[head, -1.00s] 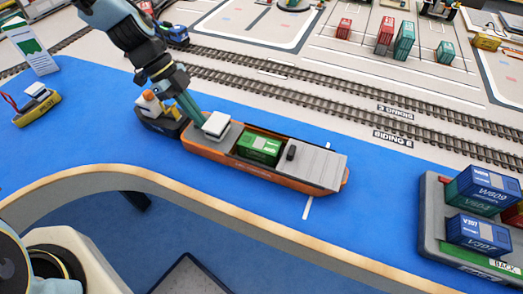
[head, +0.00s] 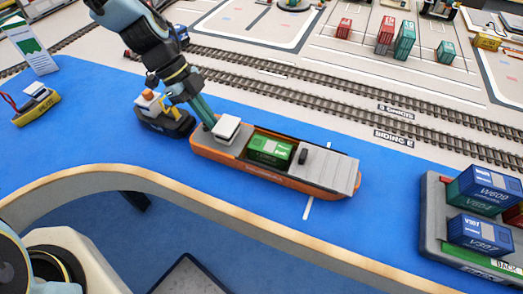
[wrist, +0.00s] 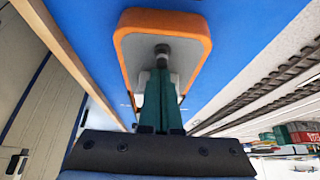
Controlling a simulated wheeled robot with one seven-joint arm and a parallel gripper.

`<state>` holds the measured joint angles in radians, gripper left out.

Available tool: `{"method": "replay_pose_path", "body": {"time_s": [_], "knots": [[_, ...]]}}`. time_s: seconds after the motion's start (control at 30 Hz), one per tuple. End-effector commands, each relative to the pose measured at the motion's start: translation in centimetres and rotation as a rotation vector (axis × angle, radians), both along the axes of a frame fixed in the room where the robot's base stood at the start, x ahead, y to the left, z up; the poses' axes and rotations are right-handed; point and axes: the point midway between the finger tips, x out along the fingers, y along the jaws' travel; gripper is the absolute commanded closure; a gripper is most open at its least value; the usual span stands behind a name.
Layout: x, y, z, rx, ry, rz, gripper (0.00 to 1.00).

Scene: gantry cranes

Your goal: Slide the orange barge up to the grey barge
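The orange barge (head: 270,180) lies on the blue water surface, carrying a green container (head: 270,150) and a white cabin. The grey barge (head: 431,222) lies to its right, loaded with blue, green and red containers. A strip of blue separates the orange barge's right end from the grey barge. My gripper (head: 208,122) is down at the orange barge's left end, beside the cabin. In the wrist view my gripper's teal fingers (wrist: 160,90) are close together around a small grey post (wrist: 162,50) on that end's deck. The fingertip contact is partly hidden.
A dark tug with an orange top (head: 165,120) floats just left of the orange barge. A yellow boat (head: 37,106) is at far left. Rail tracks (head: 300,100) run behind the water. A curved wooden edge (head: 200,200) borders the front.

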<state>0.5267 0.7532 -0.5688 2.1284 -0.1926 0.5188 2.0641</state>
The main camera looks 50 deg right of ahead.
Motion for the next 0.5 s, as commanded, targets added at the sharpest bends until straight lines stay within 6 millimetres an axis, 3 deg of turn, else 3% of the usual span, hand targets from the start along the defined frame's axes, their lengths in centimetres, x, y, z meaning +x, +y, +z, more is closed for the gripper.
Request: {"method": "replay_pose_path", "body": {"time_s": [0.5], "knots": [[-2.5, -0.6, 0.0, 0.0, 0.001, -0.004, 1.0]]}}
